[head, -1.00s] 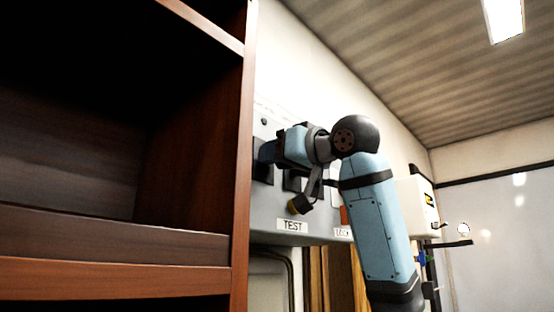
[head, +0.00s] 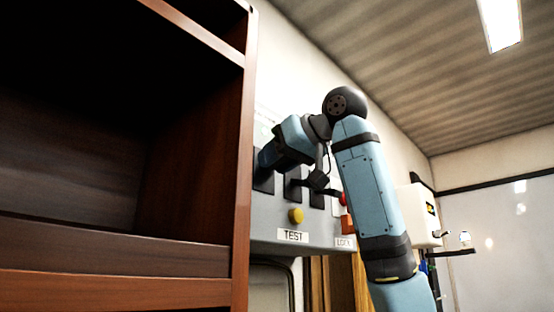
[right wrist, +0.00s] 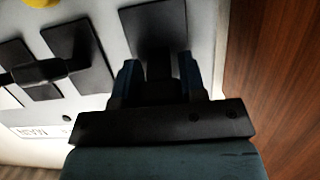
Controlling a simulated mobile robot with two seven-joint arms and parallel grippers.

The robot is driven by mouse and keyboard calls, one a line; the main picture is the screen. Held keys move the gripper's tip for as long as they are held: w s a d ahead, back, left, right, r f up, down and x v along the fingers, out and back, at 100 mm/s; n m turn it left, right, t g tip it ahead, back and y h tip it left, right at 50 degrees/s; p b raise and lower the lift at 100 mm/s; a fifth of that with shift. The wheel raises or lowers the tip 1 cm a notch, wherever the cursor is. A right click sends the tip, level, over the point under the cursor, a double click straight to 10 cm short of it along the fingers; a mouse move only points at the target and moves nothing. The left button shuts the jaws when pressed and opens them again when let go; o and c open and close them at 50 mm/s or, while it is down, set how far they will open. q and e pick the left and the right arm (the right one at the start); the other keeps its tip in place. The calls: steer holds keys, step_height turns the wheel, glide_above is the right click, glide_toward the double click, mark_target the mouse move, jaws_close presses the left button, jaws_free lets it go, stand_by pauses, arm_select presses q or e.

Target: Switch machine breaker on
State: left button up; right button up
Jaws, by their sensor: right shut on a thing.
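The grey breaker panel (head: 262,225) hangs on the wall, just right of the shelf's edge in the head view. It carries several dark switch plates, with a black lever on the leftmost one. My right gripper (head: 265,160) is at this leftmost switch. In the right wrist view, the gripper (right wrist: 160,85) is shut on the black switch lever (right wrist: 160,66), one finger on each side, in front of its dark plate (right wrist: 150,25). Another black lever (right wrist: 35,72) sticks out over the neighbouring plates. My left gripper is not in view.
A yellow button (head: 296,216) sits above the TEST label (head: 292,236). A wooden shelf (head: 240,180) stands close on the left of the panel. A white box (head: 412,215) hangs further right on the wall.

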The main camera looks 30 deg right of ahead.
steer(key=shift+f, duration=0.1)
steer(key=o, duration=0.9)
steer(key=shift+w, duration=0.15)
arm_select(q)
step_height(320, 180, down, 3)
steer(key=b, duration=0.4)
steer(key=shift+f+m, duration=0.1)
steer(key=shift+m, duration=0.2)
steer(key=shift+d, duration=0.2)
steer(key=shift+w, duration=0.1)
arm_select(e)
steer(key=v, duration=1.4)
steer(key=shift+w+a, duration=0.1)
